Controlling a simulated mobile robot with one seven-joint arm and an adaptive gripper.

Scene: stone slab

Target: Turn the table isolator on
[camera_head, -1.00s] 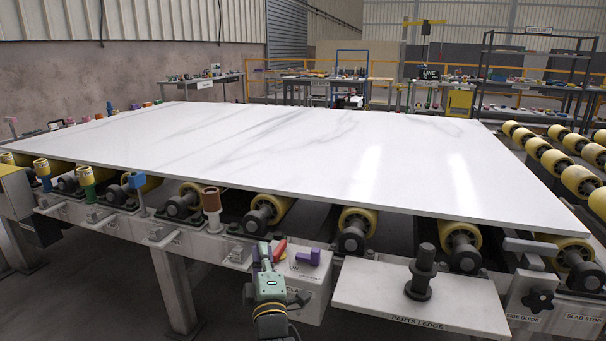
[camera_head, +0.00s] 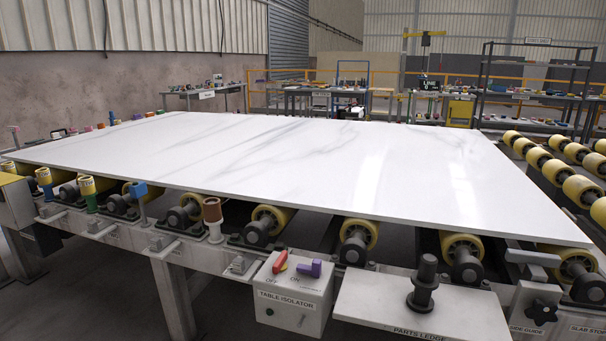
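The table isolator (camera_head: 292,299) is a pale grey box labelled TABLE ISOLATOR, mounted at the table's front edge. A red handle (camera_head: 279,262) lies on its top at the left, slanting up to the right, above the OFF marking. A purple L-shaped piece (camera_head: 310,268) sits on the top to the right of it, near the ON marking. From this view I cannot tell for sure which position the red handle is set to.
A white parts ledge (camera_head: 375,309) with a dark knobbed post (camera_head: 424,284) stands right of the box. A large marble slab (camera_head: 290,160) rests on yellow rollers (camera_head: 268,218) behind it. A brown-topped post (camera_head: 212,217) stands to the left. The space above the box is clear.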

